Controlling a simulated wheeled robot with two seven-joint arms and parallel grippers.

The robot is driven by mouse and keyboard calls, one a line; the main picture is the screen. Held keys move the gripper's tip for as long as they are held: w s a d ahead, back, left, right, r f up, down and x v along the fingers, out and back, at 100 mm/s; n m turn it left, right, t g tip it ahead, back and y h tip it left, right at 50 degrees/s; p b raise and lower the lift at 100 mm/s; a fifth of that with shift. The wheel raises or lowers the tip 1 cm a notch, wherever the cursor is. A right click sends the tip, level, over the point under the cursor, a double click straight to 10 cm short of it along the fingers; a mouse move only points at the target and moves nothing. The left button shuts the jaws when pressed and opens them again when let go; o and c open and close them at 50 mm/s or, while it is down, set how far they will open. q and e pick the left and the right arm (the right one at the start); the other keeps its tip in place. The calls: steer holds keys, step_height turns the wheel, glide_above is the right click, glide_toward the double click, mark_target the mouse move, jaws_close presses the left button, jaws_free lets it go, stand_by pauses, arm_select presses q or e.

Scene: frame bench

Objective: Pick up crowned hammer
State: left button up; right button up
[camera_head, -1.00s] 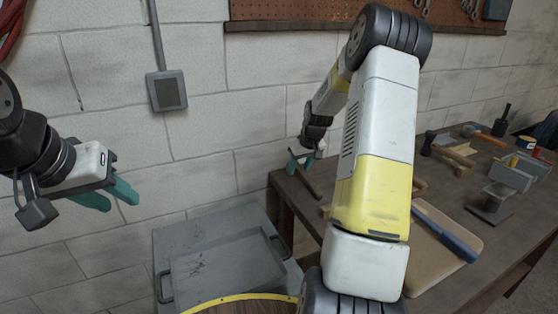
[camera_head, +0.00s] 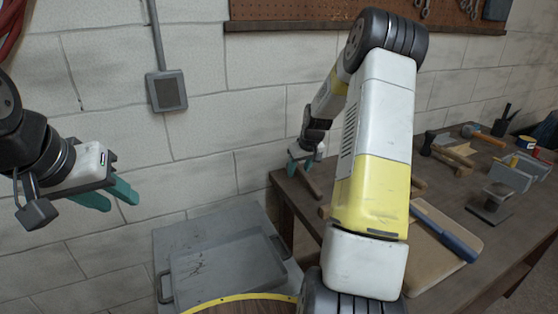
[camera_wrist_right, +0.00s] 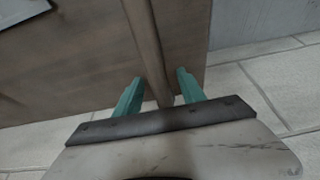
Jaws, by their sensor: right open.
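A brown wooden handle (camera_wrist_right: 146,40) runs down the right wrist view, its near end between the teal fingers of my right gripper (camera_wrist_right: 157,92). The fingers are open, with a gap on both sides of the handle. In the head view my right gripper (camera_head: 302,166) is over the bench's left end, with the handle (camera_head: 312,186) just below it. The head of this tool is out of sight, so I cannot tell whether it is the crowned hammer. My left gripper (camera_head: 112,196) is open and empty in front of the wall, away from the bench.
A grey cart (camera_head: 185,240) stands left of the bench. My right arm hides part of the bench.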

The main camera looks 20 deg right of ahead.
steer(key=shift+c, duration=0.2)
jaws_close()
steer(key=shift+r, duration=0.1)
stand_by(1.0)
